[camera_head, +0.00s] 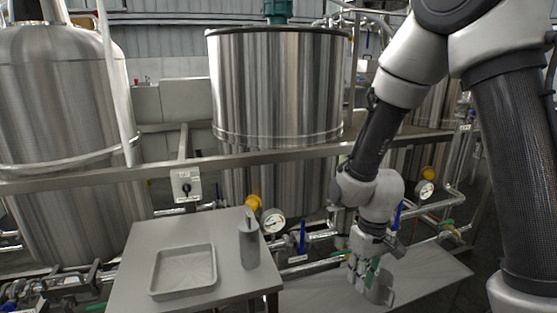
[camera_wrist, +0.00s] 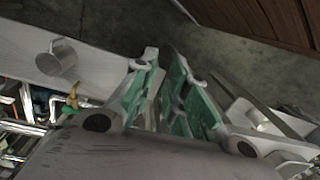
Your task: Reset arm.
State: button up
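A grey metal mug (camera_head: 382,293) stands on that bench just beside and below the gripper. It also shows in the wrist view (camera_wrist: 66,56), apart from the fingers. In the head view the gripper partly hides the mug.
A grey table (camera_head: 130,287) at left front holds a shallow tray (camera_head: 184,271) and a grey upright container (camera_head: 249,246). The right-hand bench (camera_head: 428,270) is otherwise mostly bare. Steel tanks (camera_head: 278,85), a rail (camera_head: 255,156), pipes and gauges (camera_head: 274,222) stand behind.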

jog(key=s+d+r+m+t, duration=0.1)
jog(key=s+d+r, duration=0.3)
jog(key=r, duration=0.4)
jog(key=s+d+r+m+t, duration=0.2)
jog(key=d+r, duration=0.4)
jog(key=r, duration=0.3)
jog(key=s+d+r+m+t, duration=0.1)
jog(key=s+d+r+t, duration=0.1)
jog(key=s+d+r, duration=0.3)
notch_tip(320, 180, up, 4)
jog(key=shift+s+d+r+m+h, duration=0.1)
jog(key=shift+s+d+m+h, duration=0.2)
jog(key=shift+d, duration=0.15)
